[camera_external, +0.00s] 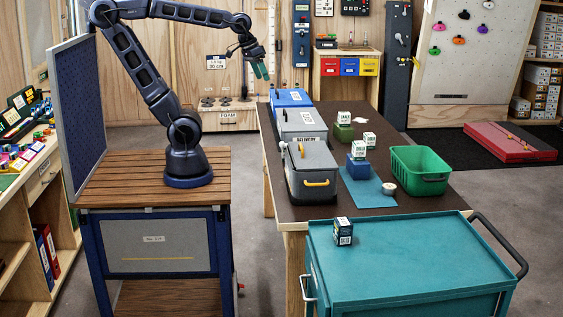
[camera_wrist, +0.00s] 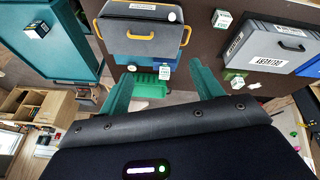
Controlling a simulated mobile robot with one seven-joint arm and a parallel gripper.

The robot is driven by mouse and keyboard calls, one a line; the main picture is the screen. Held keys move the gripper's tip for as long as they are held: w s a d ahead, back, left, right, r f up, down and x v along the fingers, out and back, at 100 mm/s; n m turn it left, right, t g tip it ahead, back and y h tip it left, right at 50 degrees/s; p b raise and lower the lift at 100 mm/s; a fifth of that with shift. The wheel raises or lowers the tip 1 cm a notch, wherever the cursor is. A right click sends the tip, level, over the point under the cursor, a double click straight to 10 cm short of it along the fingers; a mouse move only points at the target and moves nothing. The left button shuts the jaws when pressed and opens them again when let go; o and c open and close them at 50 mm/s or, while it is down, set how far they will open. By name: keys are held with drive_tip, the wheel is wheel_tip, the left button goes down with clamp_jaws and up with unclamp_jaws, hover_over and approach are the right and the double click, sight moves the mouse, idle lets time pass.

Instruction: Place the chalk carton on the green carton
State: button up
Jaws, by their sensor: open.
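Several small white-topped cartons with dark lettering, some reading as chalk, are in the external view. One chalk carton (camera_external: 344,118) appears to rest on a green carton (camera_external: 343,133) at the table's far side. Another (camera_external: 359,149) appears to rest on a blue carton (camera_external: 357,166). A third white carton (camera_external: 369,139) is just behind it. A dark-sided carton (camera_external: 343,231) stands alone on the teal cart; it also shows in the wrist view (camera_wrist: 38,29). Which one is meant is unclear. My gripper (camera_external: 262,72) is open and empty, high beyond the table's left side, away from the cartons.
A dark grey bin with yellow handles (camera_external: 312,170), a grey delivery bin (camera_external: 301,125) and a blue bin (camera_external: 291,98) line the table's left edge. A green crate (camera_external: 420,172) stands at right. The teal cart top (camera_external: 420,255) is mostly clear.

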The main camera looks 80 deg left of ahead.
drive_tip(key=s+d+f+m, duration=0.1)
drive_tip(key=s+f+m, duration=0.2)
drive_tip(key=s, duration=0.2)
drive_tip(key=shift+s+d+m, duration=0.3)
drive_tip(key=shift+s+d, duration=0.1)
